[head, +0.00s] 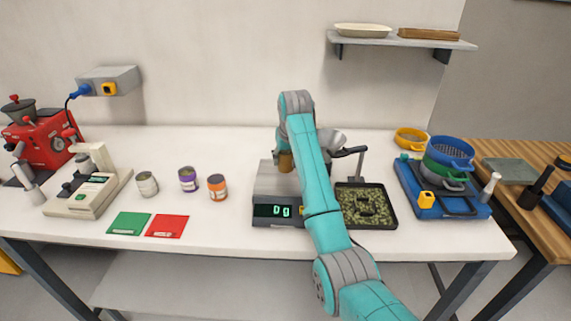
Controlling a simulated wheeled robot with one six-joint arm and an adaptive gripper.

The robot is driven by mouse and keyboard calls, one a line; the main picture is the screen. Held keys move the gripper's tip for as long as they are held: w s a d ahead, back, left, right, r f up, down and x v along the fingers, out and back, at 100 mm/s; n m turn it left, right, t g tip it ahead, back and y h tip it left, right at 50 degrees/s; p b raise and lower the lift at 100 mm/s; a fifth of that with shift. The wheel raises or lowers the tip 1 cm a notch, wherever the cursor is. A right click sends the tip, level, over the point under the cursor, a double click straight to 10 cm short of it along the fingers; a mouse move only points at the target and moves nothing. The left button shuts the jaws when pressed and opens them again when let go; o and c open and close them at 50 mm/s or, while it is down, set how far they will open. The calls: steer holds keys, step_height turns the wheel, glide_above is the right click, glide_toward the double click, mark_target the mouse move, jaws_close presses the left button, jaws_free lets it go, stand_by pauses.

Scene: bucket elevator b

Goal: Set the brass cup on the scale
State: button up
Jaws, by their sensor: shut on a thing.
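The brass cup (286,163) shows just left of my arm, above the plate of the scale. My gripper (281,156) is shut on it, mostly hidden behind the cup and my arm. The scale (270,180) is a grey platform with a black front, and its green display reads 0 g. My arm covers the scale's right part. I cannot tell from this view whether the cup touches the plate.
A black tray of greenish pieces (383,219) lies right of the scale, with a metal bowl-like part (338,137) behind. An orange-labelled can (217,188) stands left of the scale. Blue tray with stacked sieves (407,185) is at right. Red machine (46,146) is far left.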

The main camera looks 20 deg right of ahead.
steer(key=shift+f, duration=1.2)
steer(key=shift+f, duration=0.1)
steer(key=o, duration=1.3)
steer(key=shift+v, duration=6.1)
